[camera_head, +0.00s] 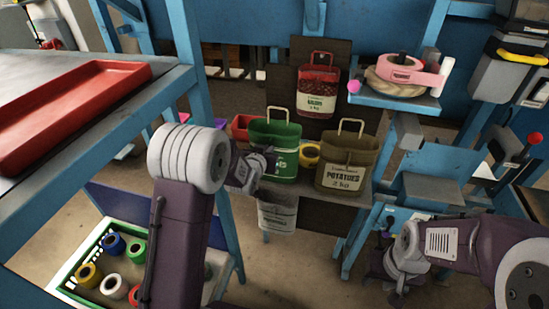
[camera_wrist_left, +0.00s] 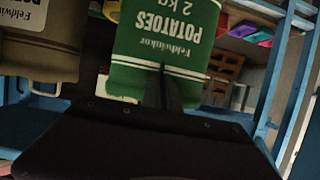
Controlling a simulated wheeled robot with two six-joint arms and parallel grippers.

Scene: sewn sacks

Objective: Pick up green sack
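The green sack (camera_head: 287,136) stands on a small shelf in the head view, its pale handle upright. In the left wrist view the green sack (camera_wrist_left: 190,40) fills the upper middle, and its "POTATOES 2 kg" print is upside down. My left gripper (camera_head: 262,162) is at the sack's left front and covers part of its label. In the left wrist view its dark fingers (camera_wrist_left: 164,85) overlap the sack's rim and look close together. Whether they pinch cloth is hidden. My right gripper (camera_head: 396,284) hangs low at the right, away from the sacks; its fingers are unclear.
A brown potato sack (camera_head: 347,156) stands just right of the green one. A red sack (camera_head: 318,92) stands behind. A yellow roll (camera_head: 309,155) sits between the front sacks. A blue shelf (camera_head: 395,97) with tape is right. A bench with a red tray (camera_head: 75,105) is left.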

